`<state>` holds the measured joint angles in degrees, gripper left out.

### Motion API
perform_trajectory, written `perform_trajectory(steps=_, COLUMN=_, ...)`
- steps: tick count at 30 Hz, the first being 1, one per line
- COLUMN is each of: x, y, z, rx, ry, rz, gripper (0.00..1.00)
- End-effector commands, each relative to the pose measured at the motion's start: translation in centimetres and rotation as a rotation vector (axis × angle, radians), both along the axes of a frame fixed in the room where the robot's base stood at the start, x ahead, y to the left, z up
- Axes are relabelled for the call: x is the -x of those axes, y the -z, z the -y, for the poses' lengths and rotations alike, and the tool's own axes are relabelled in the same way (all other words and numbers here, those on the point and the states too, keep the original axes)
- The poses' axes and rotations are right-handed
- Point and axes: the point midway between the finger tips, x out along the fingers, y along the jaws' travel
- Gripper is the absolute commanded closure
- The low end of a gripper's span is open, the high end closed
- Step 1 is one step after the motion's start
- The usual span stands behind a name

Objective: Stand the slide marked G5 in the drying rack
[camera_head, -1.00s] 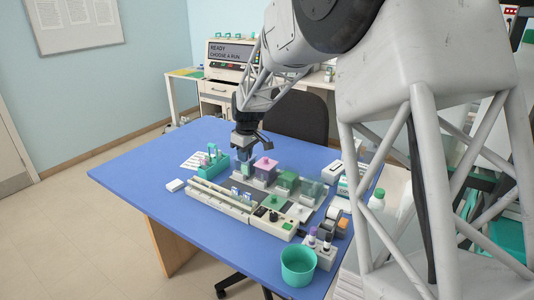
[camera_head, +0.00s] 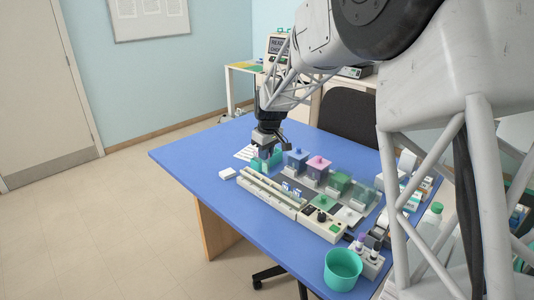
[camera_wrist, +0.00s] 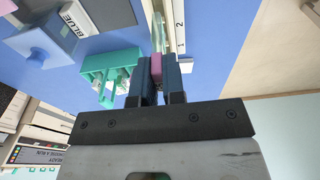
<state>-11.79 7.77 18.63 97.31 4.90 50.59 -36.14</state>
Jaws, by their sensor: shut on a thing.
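My gripper (camera_head: 266,150) is shut on a slide with a pink end (camera_wrist: 157,67), seen edge-on between the fingers in the wrist view. No mark on it can be read. The drying rack is the teal-green frame (camera_wrist: 92,63) just left of the fingers in the wrist view. It holds pale slides whose marks I cannot read. I cannot tell whether the held slide touches the rack.
A blue-lidded jar (camera_head: 297,157) labelled BLUE stands close by, with pink, green and clear jars in a row beside it. A long pale rail (camera_head: 268,192) lies in front. A small white block (camera_head: 228,173) and a teal cup (camera_head: 342,268) are on the blue table.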

Motion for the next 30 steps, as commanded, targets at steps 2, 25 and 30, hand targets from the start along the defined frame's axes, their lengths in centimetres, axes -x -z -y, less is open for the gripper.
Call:
perform_trajectory(steps=2, x=0.0, y=0.0, z=0.0, rx=0.000, ry=0.000, rz=0.000, gripper=1.00)
perform_trajectory(steps=25, x=0.0, y=2.7, z=0.0, rx=0.000, ry=0.000, rz=-0.001, gripper=1.00)
perform_trajectory(steps=30, x=0.0, y=3.6, z=0.0, rx=0.001, ry=0.000, rz=-0.002, gripper=1.00)
